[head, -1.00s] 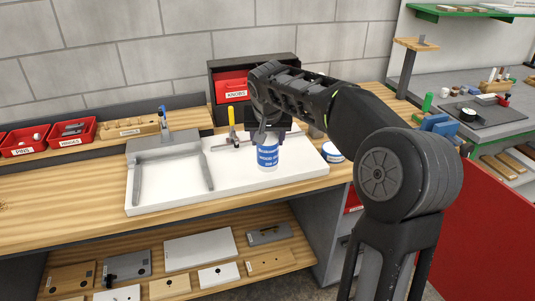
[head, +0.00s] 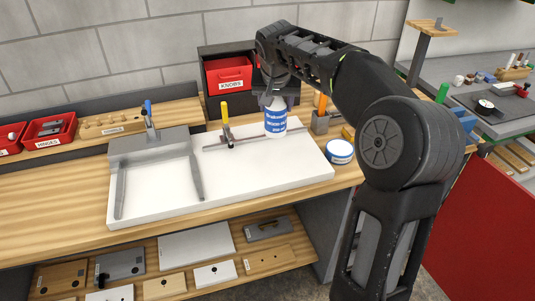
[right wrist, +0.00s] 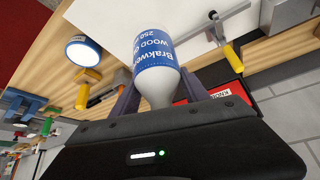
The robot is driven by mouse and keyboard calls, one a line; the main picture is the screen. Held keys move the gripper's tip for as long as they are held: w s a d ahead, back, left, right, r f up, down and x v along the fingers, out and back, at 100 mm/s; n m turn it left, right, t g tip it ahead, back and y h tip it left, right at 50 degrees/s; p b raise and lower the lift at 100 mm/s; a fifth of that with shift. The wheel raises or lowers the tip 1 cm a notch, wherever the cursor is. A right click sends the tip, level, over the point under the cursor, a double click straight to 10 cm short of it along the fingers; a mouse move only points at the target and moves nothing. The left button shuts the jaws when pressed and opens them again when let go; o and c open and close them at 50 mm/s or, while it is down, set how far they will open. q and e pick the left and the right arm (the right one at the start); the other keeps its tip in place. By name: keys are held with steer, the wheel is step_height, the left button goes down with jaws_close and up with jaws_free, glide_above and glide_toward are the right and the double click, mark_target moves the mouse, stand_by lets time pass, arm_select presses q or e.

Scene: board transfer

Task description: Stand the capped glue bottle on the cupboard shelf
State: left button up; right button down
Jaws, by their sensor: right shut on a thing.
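The glue bottle (head: 275,117) is white with a blue label and hangs upright over the back right of the white board. It also shows large in the right wrist view (right wrist: 155,55), where its label reads wood glue. My right gripper (head: 277,92) is shut around its upper part from above, with one finger on each side. The bottle's top and any cap are hidden by the gripper. Its base seems clear of the board, though the gap is hard to judge. No cupboard shelf can be made out for certain. My left gripper is not in view.
The white board (head: 265,175) lies on the wooden bench with a grey frame and yellow-handled clamp (head: 226,125). A white round tub (head: 340,152) stands at its right. Behind is a black cabinet with a red KNOBS bin (head: 228,73). A lower shelf (head: 205,262) holds several panels.

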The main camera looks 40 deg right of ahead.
mark_target(276, 133)
step_height(276, 133, down, 6)
steer(key=shift+r, duration=0.1)
step_height(276, 133, down, 4)
steer(key=shift+r+p, duration=0.2)
steer(key=shift+p, duration=0.25)
steer(key=shift+f, duration=0.1)
steer(key=shift+f+b, duration=0.25)
steer(key=shift+b, duration=0.05)
steer(key=c, duration=0.6)
jaws_free()
steer(key=shift+r, duration=0.1)
steer(key=shift+o, duration=0.2)
steer(key=shift+r, duration=0.1)
